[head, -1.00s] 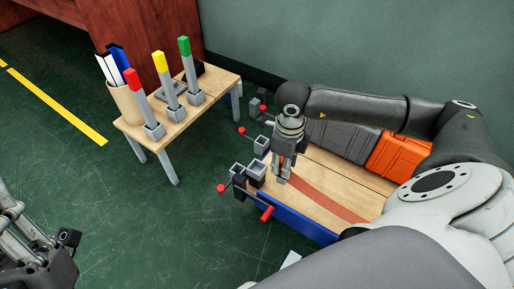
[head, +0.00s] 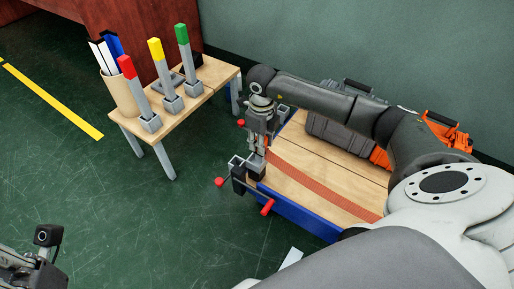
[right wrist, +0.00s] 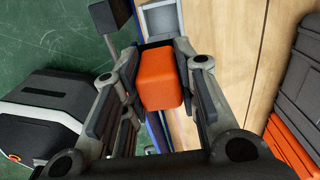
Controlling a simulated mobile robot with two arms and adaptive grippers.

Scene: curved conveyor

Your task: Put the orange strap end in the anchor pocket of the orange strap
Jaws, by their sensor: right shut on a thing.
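An orange strap (head: 320,180) runs flat across the wooden bench top. In the right wrist view my right gripper (right wrist: 160,75) is shut on its orange block-like end (right wrist: 160,80). A grey square pocket (right wrist: 160,20) lies just beyond the strap end, with the end appearing apart from it. In the head view my right gripper (head: 257,152) points down over the clamps at the bench's left edge and hides the strap end. My left gripper (head: 30,270) shows only partly at the bottom left; its fingers are unclear.
Clamps with red knobs (head: 267,207) line the bench's left edge. Grey and orange cases (head: 340,118) stand at the back of the bench (head: 300,195). A small table (head: 215,80) at left holds red, yellow and green posts and a cup.

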